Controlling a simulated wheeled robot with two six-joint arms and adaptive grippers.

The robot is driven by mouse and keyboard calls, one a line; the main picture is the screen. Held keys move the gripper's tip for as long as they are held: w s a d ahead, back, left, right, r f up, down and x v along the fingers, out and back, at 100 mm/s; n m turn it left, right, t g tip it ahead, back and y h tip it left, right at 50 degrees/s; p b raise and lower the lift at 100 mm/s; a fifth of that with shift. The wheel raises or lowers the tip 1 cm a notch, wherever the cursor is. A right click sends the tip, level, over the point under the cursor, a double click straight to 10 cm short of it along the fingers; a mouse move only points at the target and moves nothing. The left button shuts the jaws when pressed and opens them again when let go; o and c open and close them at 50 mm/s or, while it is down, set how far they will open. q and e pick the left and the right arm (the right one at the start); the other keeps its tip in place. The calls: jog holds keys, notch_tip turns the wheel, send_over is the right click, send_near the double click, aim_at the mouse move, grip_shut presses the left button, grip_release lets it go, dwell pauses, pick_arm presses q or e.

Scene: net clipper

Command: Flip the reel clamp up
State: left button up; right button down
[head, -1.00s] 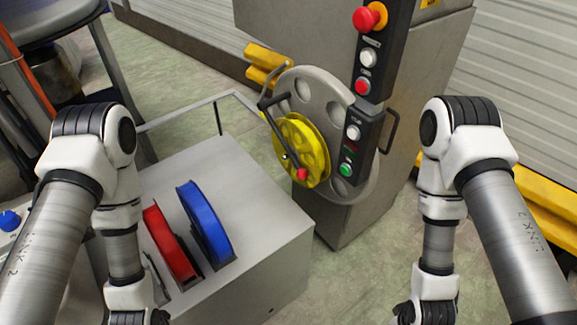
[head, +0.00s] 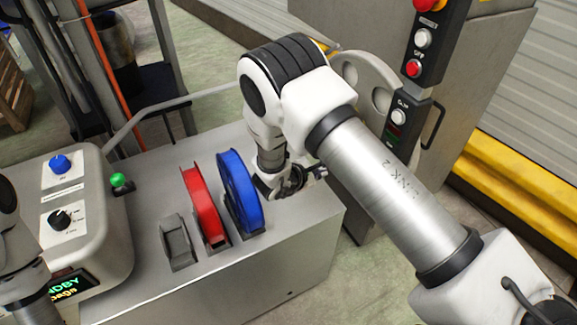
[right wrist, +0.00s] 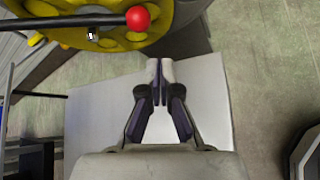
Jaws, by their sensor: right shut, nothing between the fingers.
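The reel clamp, a dark bar with a red ball knob (right wrist: 138,18), crosses the top of the right wrist view in front of the yellow reel (right wrist: 72,36). In the head view my right arm hides the clamp and the yellow reel; only part of the grey reel disc (head: 378,82) shows beyond it. My right gripper (right wrist: 160,66) is shut and empty, with its fingertips below the red knob in the wrist view and apart from it. It also shows in the head view (head: 312,175), small and dark, just right of the blue reel. My left gripper is out of view.
A blue reel (head: 240,194) and a red reel (head: 203,207) stand on the grey bench (head: 290,235), beside an empty grey holder (head: 177,243). A control box (head: 88,217) stands left. A button panel (head: 421,60) rises beside the disc.

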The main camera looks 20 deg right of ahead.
jog(key=shift+w+a+r+t, duration=0.2)
jog(key=shift+w+r, duration=0.15)
jog(key=shift+w, duration=0.15)
jog(key=shift+w+a+r+t, duration=0.2)
jog(key=shift+w+r, duration=0.1)
jog(key=shift+w, duration=0.2)
jog(key=shift+d, duration=0.1)
jog(key=p+x, duration=0.1)
jog(key=x, duration=0.9)
jog(key=shift+s, duration=0.1)
